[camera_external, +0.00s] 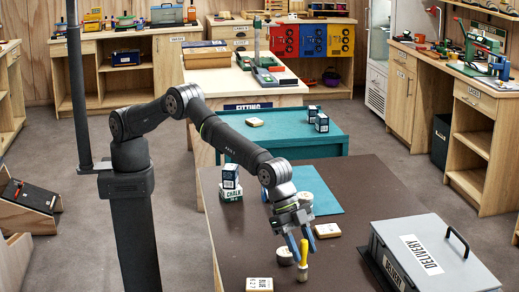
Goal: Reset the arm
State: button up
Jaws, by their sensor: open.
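My gripper (305,253) hangs over the near part of the brown table (375,190), with its two blue fingers pointing down and spread apart. A small upright yellow-topped object (303,266) shows between and just below the fingertips. I cannot tell whether the fingers touch it, but they are not closed on it. My arm reaches out from its dark column on the left, over the table.
A pale round item (285,257), a tan block (327,230) and a white labelled block (259,284) lie near my gripper. A grey lidded delivery box (425,245) stands at right. Stacked chalk boxes (231,184) stand at left, and a teal table (280,137) lies behind.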

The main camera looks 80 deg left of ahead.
jog(key=shift+x, duration=1.2)
jog(key=shift+d+r, duration=0.1)
jog(key=shift+r, duration=0.15)
notch_tip(320, 180, up, 3)
jog(key=shift+r, duration=0.1)
jog(key=shift+s+r, duration=0.4)
jog(key=shift+s, duration=0.1)
